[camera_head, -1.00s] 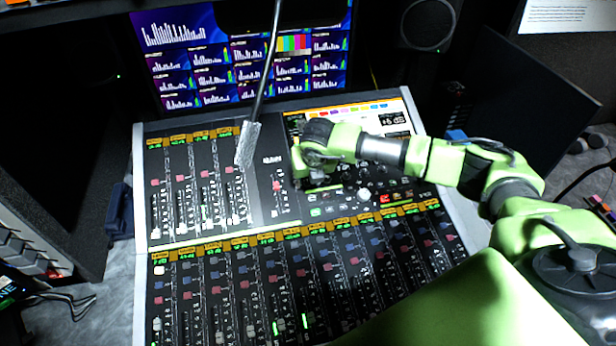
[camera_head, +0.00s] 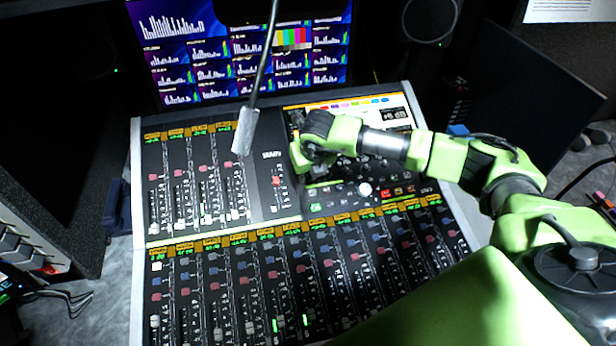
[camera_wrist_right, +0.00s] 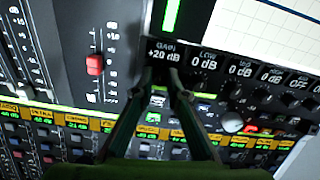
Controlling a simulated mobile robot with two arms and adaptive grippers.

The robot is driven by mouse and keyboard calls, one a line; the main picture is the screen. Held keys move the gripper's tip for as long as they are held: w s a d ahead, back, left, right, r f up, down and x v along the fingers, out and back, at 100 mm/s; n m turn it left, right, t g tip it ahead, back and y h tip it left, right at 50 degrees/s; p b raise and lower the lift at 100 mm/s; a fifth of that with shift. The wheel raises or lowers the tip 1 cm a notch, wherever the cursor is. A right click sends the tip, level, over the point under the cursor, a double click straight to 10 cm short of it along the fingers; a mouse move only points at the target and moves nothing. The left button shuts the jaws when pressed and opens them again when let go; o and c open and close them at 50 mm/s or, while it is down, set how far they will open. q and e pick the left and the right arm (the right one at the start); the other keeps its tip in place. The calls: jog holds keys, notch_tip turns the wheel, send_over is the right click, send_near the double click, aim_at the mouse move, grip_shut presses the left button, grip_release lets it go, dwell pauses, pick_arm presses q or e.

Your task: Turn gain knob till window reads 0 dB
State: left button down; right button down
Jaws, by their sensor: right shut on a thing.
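The gain window (camera_wrist_right: 163,53) at the left of the row of readouts shows what looks like +20 dB in the right wrist view. My right gripper (camera_wrist_right: 169,82) has its two fingers close together just below that window, shut on the gain knob, which the fingertips hide. In the head view, my right gripper (camera_head: 301,158) reaches in from the right to the left part of the mixer's screen section, and its fingertips are hard to make out. My left gripper does not show.
The mixing console (camera_head: 262,222) fills the middle, with rows of faders. A gooseneck microphone (camera_head: 246,130) hangs over its upper left. Other small knobs sit right of the gripper, including a white knob (camera_wrist_right: 232,122). A red fader (camera_wrist_right: 95,64) stands to the left.

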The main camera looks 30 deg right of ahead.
jog(key=n+b, duration=0.6)
jog(key=b, duration=0.1)
jog(key=shift+w+f, duration=0.1)
jog(key=shift+f, duration=0.1)
jog(key=n+b, duration=0.3)
jog(key=shift+r+n, duration=0.15)
jog(key=shift+n, duration=0.15)
jog(key=shift+a+r+n+b, duration=0.1)
jog(key=shift+n+b, duration=0.25)
jog(key=shift+n, duration=0.05)
jog(key=c, duration=2)
grip_release()
jog(key=v, duration=1.2)
jog(key=shift+s, duration=0.2)
